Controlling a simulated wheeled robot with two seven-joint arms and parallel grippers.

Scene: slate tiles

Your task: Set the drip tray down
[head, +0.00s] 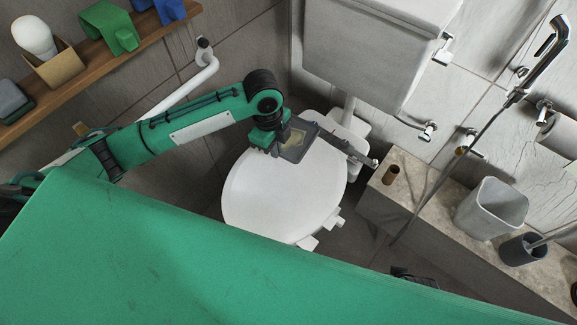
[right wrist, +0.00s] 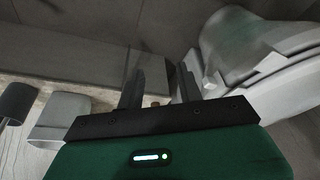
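The fingertips are small and partly hidden, and I cannot tell whether the tray touches the lid. My right gripper (right wrist: 158,88) shows in the right wrist view with its two dark fingers apart and nothing between them. In the head view a dark part of it (head: 412,277) shows low, past my green body.
A stone ledge (head: 425,215) at right bears a cardboard tube (head: 391,174), a grey bin (head: 492,208) and a brush holder (head: 522,249). The cistern (head: 375,50) stands behind the toilet. A wooden shelf (head: 150,38) and a white rail (head: 185,90) are at left.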

